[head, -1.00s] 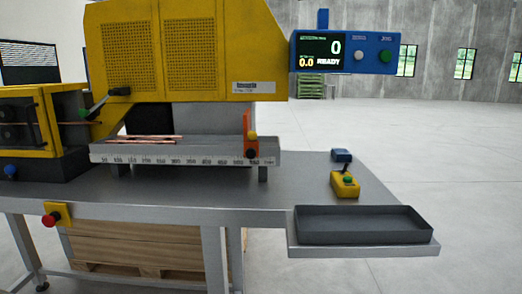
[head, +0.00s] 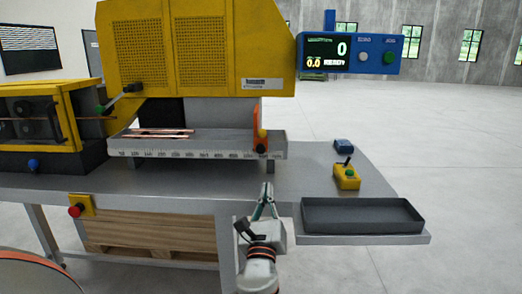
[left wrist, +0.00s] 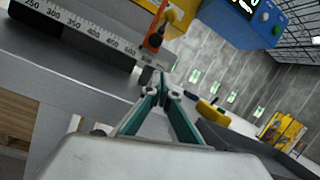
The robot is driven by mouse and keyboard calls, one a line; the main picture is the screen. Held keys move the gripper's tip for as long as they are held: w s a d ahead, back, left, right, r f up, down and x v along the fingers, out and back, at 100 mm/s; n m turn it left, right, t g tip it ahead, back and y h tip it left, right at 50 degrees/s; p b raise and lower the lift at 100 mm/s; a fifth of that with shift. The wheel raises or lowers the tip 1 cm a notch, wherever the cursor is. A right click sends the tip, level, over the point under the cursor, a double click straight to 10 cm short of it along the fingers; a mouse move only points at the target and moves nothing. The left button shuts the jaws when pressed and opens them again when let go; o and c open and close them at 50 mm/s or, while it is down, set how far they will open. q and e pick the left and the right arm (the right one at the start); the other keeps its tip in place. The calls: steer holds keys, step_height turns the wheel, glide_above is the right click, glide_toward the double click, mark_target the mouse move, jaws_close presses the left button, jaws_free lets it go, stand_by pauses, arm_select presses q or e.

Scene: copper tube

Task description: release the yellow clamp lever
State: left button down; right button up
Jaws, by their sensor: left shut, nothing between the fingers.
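An orange stop (head: 256,126) stands upright at the right end of the ruler rail, with a small yellow lever or knob (head: 263,134) and a dark round knob (head: 261,149) on it. The orange stop also shows near the top of the left wrist view (left wrist: 153,40), with yellow beside it. My left gripper (head: 267,187) is shut and empty in front of the bench edge, below the stop and apart from it. Its closed fingertips (left wrist: 172,80) show in the left wrist view. My right gripper is not in view.
The ruler rail (head: 200,154) carries copper tubes (head: 155,133) at its left. A dark tray (head: 360,228) lies at the bench's right corner, with a yellow control box (head: 346,177) behind it. A yellow machine (head: 195,50) stands behind the rail.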

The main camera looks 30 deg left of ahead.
arm_select(q)
steer(key=m+y, duration=0.1)
steer(key=y, duration=0.1)
glide_toward(263, 147)
steer(key=s+d, duration=0.2)
steer(key=shift+s+a+r, duration=0.1)
steer(key=shift+s+r, duration=0.05)
steer(key=shift+r, duration=0.35)
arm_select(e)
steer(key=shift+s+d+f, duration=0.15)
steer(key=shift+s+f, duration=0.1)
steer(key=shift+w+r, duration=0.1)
arm_select(q)
steer(key=p+x, duration=0.1)
steer(key=x, duration=0.7)
steer(key=shift+w+a+r, duration=0.2)
steer(key=shift+w+r, duration=0.05)
steer(key=shift+w+a+r, duration=0.2)
steer(key=shift+w+a, duration=0.1)
steer(key=shift+w, duration=0.2)
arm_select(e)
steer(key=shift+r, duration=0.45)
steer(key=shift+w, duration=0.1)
